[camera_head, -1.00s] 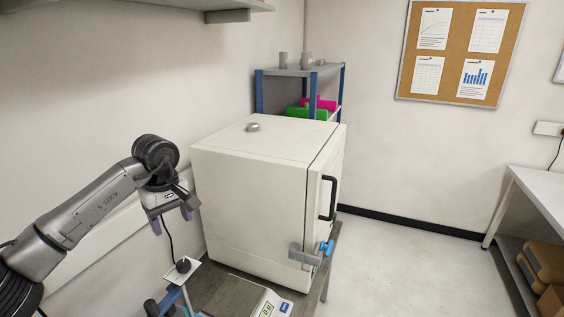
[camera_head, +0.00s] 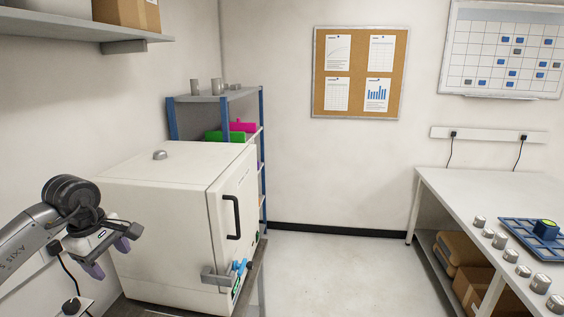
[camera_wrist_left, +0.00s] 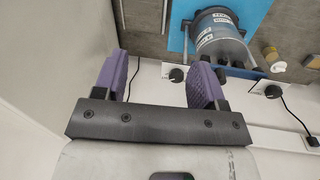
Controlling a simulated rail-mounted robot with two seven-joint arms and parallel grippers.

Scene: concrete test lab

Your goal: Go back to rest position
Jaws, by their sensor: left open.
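My left gripper (camera_head: 114,254) is at the lower left in the head view, in front of the near left side of a white box-shaped oven (camera_head: 160,232). Its purple-padded fingers are apart with nothing between them, as the left wrist view (camera_wrist_left: 162,82) shows. The oven's door, with a black handle (camera_head: 232,217), looks closed. My right gripper is not in either view.
A blue-and-grey shelf (camera_head: 262,165) stands behind the oven. A white table (camera_head: 455,195) at the right holds several metal weights and a blue rack (camera_head: 522,236). The floor between is clear. The left wrist view shows a clear labelled container (camera_wrist_left: 217,38) on a blue mat.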

